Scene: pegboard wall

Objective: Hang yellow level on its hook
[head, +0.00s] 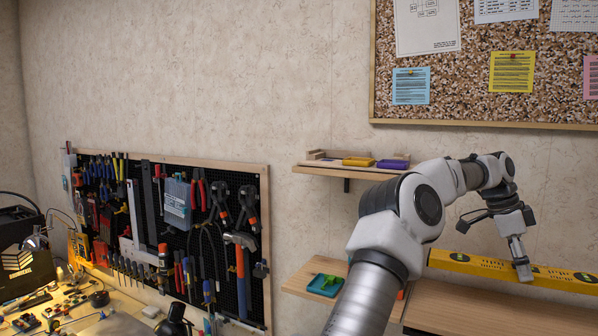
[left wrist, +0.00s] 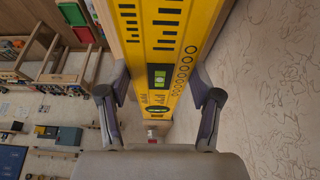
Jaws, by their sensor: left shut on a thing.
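The yellow level (head: 480,265) is a long bar with dark markings. It lies nearly level in the head view, along the wall just above a wooden surface at the right. My left gripper (head: 522,268) reaches down onto it and is shut on it, part-way along its length. In the left wrist view the level (left wrist: 160,60) runs lengthwise between the two fingers of my left gripper (left wrist: 158,105), with a green vial near them. Whether the level touches the wooden surface is hard to tell. I cannot make out its hook. My right gripper is not in view.
A black pegboard (head: 262,285) full of tools hangs on the wall at the left. A small wooden shelf (head: 320,170) and a lower shelf (head: 300,285) with a green item are on the wall near my arm. A corkboard (head: 470,90) hangs above. The wall between is bare.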

